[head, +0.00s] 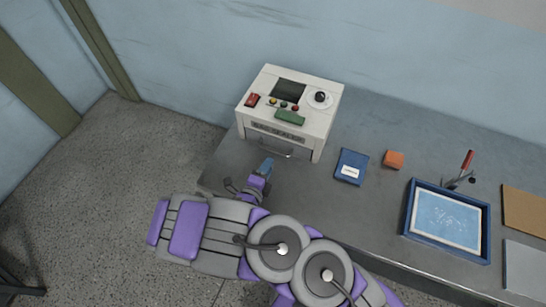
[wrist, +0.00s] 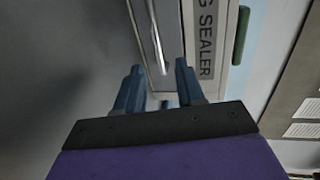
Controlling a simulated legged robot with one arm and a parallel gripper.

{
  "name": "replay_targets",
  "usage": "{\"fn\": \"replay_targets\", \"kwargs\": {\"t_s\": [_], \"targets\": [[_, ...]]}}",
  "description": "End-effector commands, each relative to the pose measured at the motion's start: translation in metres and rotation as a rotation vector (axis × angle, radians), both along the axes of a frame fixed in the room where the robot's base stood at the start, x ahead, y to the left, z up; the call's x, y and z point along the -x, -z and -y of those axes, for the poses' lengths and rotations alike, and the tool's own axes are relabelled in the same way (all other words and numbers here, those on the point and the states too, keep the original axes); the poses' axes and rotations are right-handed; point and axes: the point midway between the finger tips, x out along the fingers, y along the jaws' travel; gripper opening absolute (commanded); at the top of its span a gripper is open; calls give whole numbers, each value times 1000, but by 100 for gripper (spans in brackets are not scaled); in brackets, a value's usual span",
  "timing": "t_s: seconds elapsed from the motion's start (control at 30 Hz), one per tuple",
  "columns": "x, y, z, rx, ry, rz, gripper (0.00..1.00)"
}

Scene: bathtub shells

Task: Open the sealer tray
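The sealer (head: 318,118) is a white box on the grey bench, with a control panel on top. Its grey tray front (head: 262,138) sits in the lower front face and looks shut. A metal bar handle (head: 276,153) runs across it. My gripper (head: 267,165) is just in front of the handle, at its left part. In the wrist view, my gripper (wrist: 158,75) is open, its two blue fingers apart with nothing held. The handle (wrist: 156,35) lies ahead, in line with the gap between the fingertips. The sealer's label (wrist: 205,40) is right of it. Contact is not clear.
On the bench (head: 300,190), right of the sealer, are a blue booklet (head: 351,166), an orange block (head: 394,159), a blue-framed tray (head: 409,214), a red-handled tool (head: 467,160) and a brown board (head: 525,212). Open floor (head: 110,200) lies left of the bench.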

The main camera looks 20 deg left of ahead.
Motion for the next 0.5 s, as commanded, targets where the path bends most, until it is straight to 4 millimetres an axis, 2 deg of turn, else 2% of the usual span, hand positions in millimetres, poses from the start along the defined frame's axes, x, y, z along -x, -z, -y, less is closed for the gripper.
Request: {"fn": "replay_targets", "kwargs": {"t_s": [0.2, 0.5], "targets": [[-36, 11, -2, 0, 4, 1, 38], [-62, 13, 6, -6, 1, 0, 38]]}}
